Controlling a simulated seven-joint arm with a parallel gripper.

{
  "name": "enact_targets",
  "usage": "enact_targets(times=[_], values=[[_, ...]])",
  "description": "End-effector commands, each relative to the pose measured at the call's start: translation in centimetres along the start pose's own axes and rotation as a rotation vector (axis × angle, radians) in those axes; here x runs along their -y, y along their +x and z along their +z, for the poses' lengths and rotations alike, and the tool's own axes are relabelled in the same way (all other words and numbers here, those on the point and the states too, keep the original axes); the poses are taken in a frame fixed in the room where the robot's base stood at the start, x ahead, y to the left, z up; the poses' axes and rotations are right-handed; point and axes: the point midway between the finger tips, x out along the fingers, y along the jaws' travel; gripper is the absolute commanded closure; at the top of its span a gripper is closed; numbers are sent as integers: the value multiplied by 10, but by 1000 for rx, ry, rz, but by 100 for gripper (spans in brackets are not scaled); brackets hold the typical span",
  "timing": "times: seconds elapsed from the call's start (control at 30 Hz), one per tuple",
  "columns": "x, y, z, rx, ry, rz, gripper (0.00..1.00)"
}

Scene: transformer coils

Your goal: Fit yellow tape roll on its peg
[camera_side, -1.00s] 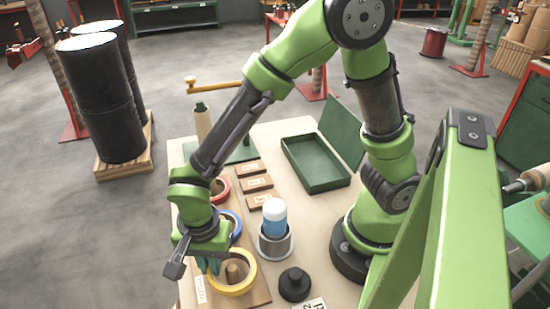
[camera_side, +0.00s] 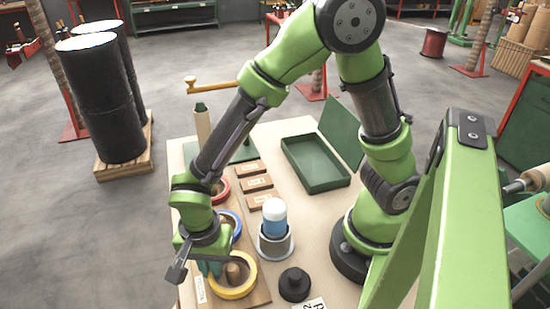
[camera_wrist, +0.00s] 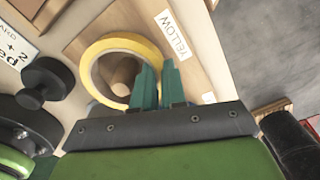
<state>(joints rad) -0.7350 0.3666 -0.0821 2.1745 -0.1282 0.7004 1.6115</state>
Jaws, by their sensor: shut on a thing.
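The yellow tape roll (camera_side: 233,293) is at the near end of the wooden board, and it also shows in the wrist view (camera_wrist: 92,52). A wooden peg (camera_wrist: 124,75) stands inside the ring's opening, so the roll is around it, with the peg off-centre toward my fingers. My gripper (camera_wrist: 158,72) has its green fingers shut on the roll's wall beside the peg. In the side view my gripper (camera_side: 209,268) partly hides the roll's left side. I cannot tell whether the roll lies flat on the board. A "YELLOW" label (camera_wrist: 175,36) is beside it.
A blue roll (camera_side: 235,224) and a red roll (camera_side: 221,189) are farther back on the board. A blue-and-white bottle in a grey cup (camera_side: 276,243) and a black knobbed weight (camera_side: 294,285) stand to the right. A green tray (camera_side: 316,166) is at the back.

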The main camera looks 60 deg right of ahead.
Motion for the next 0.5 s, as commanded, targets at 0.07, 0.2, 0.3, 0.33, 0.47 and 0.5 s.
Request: enact_targets(times=[0.07, 0.2, 0.3, 0.33, 0.47, 0.5], values=[[0, 3, 0, 0, 0, 1, 100], [0, 8, 0, 0, 1, 2, 100], [0, 12, 0, 0, 1, 1, 100], [0, 11, 0, 1, 1, 0, 84], [0, 11, 0, 0, 1, 0, 64], [0, 11, 0, 0, 1, 0, 59]])
